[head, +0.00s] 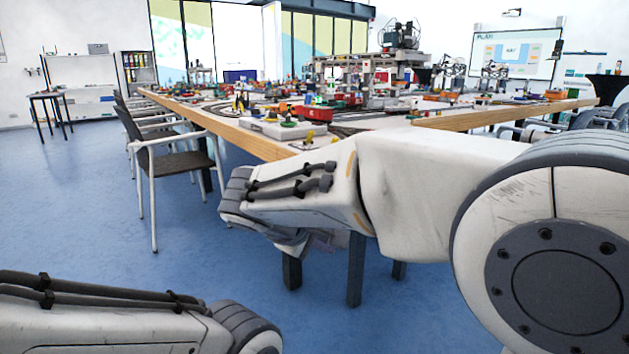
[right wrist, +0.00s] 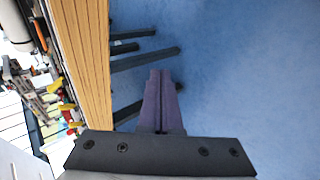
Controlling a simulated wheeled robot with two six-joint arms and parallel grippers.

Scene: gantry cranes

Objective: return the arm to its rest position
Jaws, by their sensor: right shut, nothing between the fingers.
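My right arm reaches in from the right in the head view, in front of the table. In that view my right gripper (head: 318,241) is mostly hidden behind its own wrist, with only a bit of purple showing below. In the right wrist view the purple fingers of my right gripper (right wrist: 160,76) are together with nothing between them. They are beside the table edge, over the blue floor. Part of my left arm shows at the lower left of the head view, but its gripper is out of the picture.
The wooden table (head: 260,145) bears a model layout with gantry cranes (head: 365,78) and small coloured parts. Its edge also shows in the right wrist view (right wrist: 82,60). A grey chair (head: 178,161) stands left of the table. The blue floor (head: 90,200) at the left is clear.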

